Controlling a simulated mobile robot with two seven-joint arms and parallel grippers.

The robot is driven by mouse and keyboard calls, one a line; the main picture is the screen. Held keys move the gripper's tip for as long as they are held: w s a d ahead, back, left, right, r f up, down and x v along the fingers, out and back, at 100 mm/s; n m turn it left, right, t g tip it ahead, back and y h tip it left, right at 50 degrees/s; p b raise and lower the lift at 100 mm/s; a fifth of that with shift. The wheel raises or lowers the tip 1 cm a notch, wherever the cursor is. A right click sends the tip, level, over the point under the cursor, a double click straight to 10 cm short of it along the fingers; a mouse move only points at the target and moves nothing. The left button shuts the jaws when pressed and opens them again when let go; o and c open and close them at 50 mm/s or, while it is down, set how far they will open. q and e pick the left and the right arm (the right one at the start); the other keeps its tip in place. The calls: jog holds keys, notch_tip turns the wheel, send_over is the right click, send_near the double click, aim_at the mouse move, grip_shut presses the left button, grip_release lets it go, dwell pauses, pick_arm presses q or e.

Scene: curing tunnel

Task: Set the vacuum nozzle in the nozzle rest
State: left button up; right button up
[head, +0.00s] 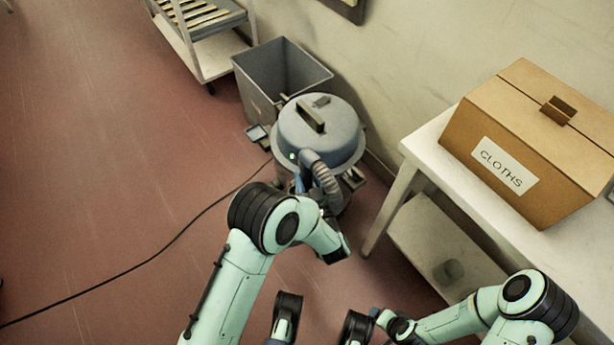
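The grey vacuum (318,135) stands on the floor at centre, with a domed lid and a ribbed hose (322,172) curving down its front. A small blue part shows beside the hose, partly behind my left arm; I cannot tell whether it is the nozzle. I cannot make out the nozzle rest for certain; small dark brackets stick out at both sides of the vacuum. My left arm reaches up in front of the vacuum and covers its lower part. My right arm comes in at the lower right. I cannot clearly make out either gripper's fingertips or anything held.
A grey bin (280,75) stands behind the vacuum. A white table (424,150) with a lower shelf is at the right and carries a cardboard box (535,140) marked CLOTHS. A cart (212,50) is at the back. A black cable (150,258) crosses the open red floor.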

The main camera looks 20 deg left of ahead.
pick_arm(q)
jog(key=o, duration=1.3)
jog(key=shift+c, duration=0.2)
